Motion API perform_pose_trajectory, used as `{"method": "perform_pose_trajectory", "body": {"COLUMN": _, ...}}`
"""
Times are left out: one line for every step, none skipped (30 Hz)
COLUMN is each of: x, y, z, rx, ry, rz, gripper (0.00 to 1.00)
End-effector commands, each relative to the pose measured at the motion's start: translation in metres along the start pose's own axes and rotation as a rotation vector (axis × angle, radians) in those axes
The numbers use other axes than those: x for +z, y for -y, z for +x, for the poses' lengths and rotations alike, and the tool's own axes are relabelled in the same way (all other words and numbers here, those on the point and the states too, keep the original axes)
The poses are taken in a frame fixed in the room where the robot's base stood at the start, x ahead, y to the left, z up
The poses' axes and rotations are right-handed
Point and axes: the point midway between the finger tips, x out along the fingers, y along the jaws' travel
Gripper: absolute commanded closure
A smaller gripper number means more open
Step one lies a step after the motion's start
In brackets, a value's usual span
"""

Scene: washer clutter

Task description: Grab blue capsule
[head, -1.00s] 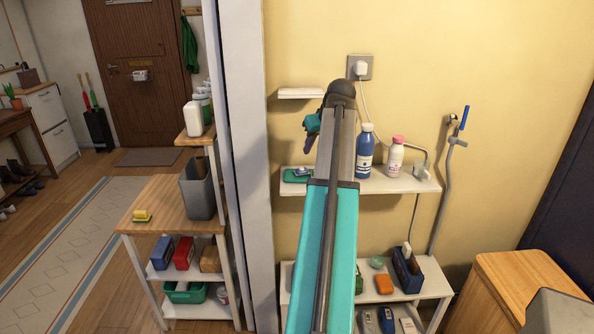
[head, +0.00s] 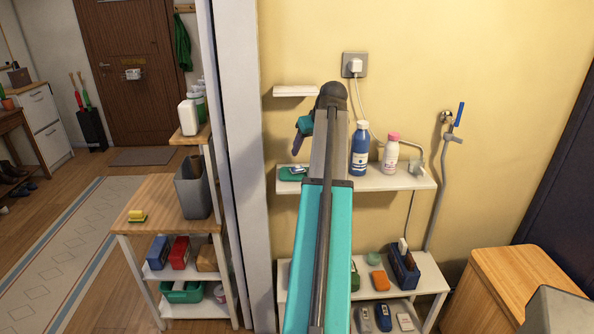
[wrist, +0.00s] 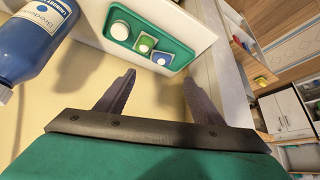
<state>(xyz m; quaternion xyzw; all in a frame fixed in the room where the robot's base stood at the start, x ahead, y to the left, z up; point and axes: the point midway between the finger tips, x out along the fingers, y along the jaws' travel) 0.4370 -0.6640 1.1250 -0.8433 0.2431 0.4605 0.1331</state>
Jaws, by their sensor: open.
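The blue capsule (wrist: 161,58) is a small square piece with a blue and white face. It lies in a green tray (wrist: 178,44) on the wall shelf, beside a green capsule (wrist: 145,44) and a white round piece (wrist: 119,31). In the head view the tray (head: 285,174) is at the left end of the shelf, its contents small and hard to tell apart. My gripper (wrist: 160,75) is open and empty, its fingers apart, with the tray beyond the fingertips. In the head view my gripper (head: 296,150) is above the tray, partly hidden by my arm.
A blue bottle (head: 359,149) and a white bottle with a pink cap (head: 390,153) stand to the right on the shelf (head: 400,180). A small white ledge (head: 295,91) is above. A wall post (head: 236,150) stands to the left.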

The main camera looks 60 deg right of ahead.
Motion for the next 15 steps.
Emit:
{"method": "perform_pose_trajectory", "body": {"x": 0.000, "y": 0.000, "z": 0.005, "rx": -0.001, "ry": 0.001, "rz": -0.001, "gripper": 0.39}}
{"method": "perform_pose_trajectory", "body": {"x": 0.000, "y": 0.001, "z": 0.009, "rx": -0.001, "ry": 0.002, "rz": -0.001, "gripper": 0.39}}
{"method": "perform_pose_trajectory", "body": {"x": 0.000, "y": 0.001, "z": 0.014, "rx": -0.002, "ry": 0.002, "rz": -0.001, "gripper": 0.39}}
{"method": "perform_pose_trajectory", "body": {"x": 0.000, "y": 0.001, "z": 0.018, "rx": -0.001, "ry": 0.002, "rz": -0.001, "gripper": 0.39}}
{"method": "perform_pose_trajectory", "body": {"x": -0.001, "y": 0.001, "z": 0.021, "rx": -0.001, "ry": 0.001, "rz": -0.001, "gripper": 0.39}}
{"method": "perform_pose_trajectory", "body": {"x": -0.001, "y": 0.001, "z": 0.025, "rx": -0.001, "ry": 0.001, "rz": -0.001, "gripper": 0.39}}
{"method": "perform_pose_trajectory", "body": {"x": -0.001, "y": 0.001, "z": 0.029, "rx": -0.002, "ry": 0.002, "rz": -0.001, "gripper": 0.39}}
{"method": "perform_pose_trajectory", "body": {"x": -0.001, "y": 0.001, "z": 0.033, "rx": -0.002, "ry": 0.002, "rz": -0.001, "gripper": 0.39}}
{"method": "perform_pose_trajectory", "body": {"x": -0.001, "y": 0.001, "z": 0.038, "rx": -0.002, "ry": 0.002, "rz": -0.001, "gripper": 0.39}}
{"method": "perform_pose_trajectory", "body": {"x": -0.001, "y": 0.001, "z": 0.041, "rx": -0.001, "ry": 0.002, "rz": -0.002, "gripper": 0.39}}
{"method": "perform_pose_trajectory", "body": {"x": -0.001, "y": 0.001, "z": 0.044, "rx": -0.001, "ry": 0.001, "rz": -0.002, "gripper": 0.39}}
{"method": "perform_pose_trajectory", "body": {"x": -0.001, "y": 0.001, "z": 0.049, "rx": -0.001, "ry": 0.002, "rz": -0.002, "gripper": 0.39}}
{"method": "perform_pose_trajectory", "body": {"x": -0.001, "y": 0.001, "z": 0.052, "rx": -0.002, "ry": 0.002, "rz": -0.002, "gripper": 0.39}}
{"method": "perform_pose_trajectory", "body": {"x": -0.001, "y": 0.001, "z": 0.056, "rx": -0.001, "ry": 0.002, "rz": -0.002, "gripper": 0.39}}
{"method": "perform_pose_trajectory", "body": {"x": -0.001, "y": 0.001, "z": 0.059, "rx": -0.001, "ry": 0.001, "rz": -0.002, "gripper": 0.39}}
